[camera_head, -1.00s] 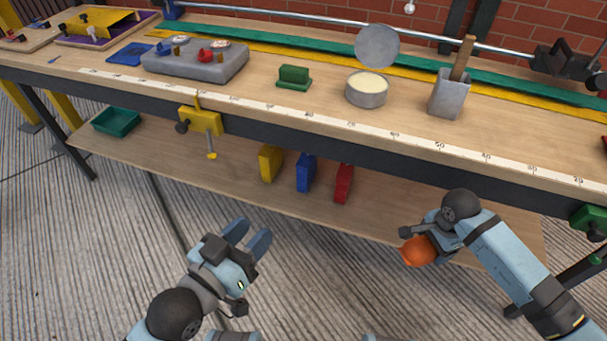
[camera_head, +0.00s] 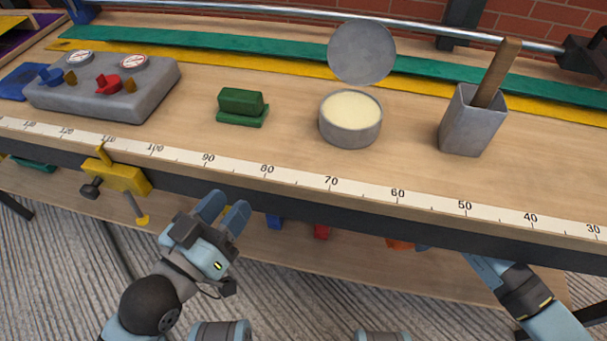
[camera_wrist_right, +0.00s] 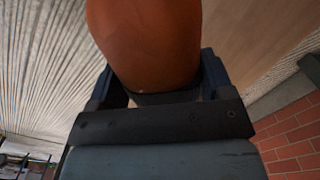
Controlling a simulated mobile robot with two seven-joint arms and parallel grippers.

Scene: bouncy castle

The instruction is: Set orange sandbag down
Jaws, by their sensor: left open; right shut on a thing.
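The orange sandbag (camera_wrist_right: 150,45) fills the top middle of the right wrist view, between the fingers of my right gripper (camera_wrist_right: 160,78), which is shut on it. In the head view only a sliver of the sandbag (camera_head: 398,243) shows below the workbench's front edge. The benchtop hides most of the sandbag and my right gripper there. My left gripper (camera_head: 221,211) is open and empty, in front of the bench edge. The lower shelf (camera_head: 70,203) runs under the bench. I cannot tell whether the sandbag touches it.
Under the bench are a blue block (camera_head: 274,222) and a red block (camera_head: 321,231), mostly hidden. A yellow clamp (camera_head: 122,177) hangs from the front edge. The benchtop (camera_head: 270,140) holds a round tin (camera_head: 350,122), a green block (camera_head: 242,104) and a grey pot (camera_head: 470,125).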

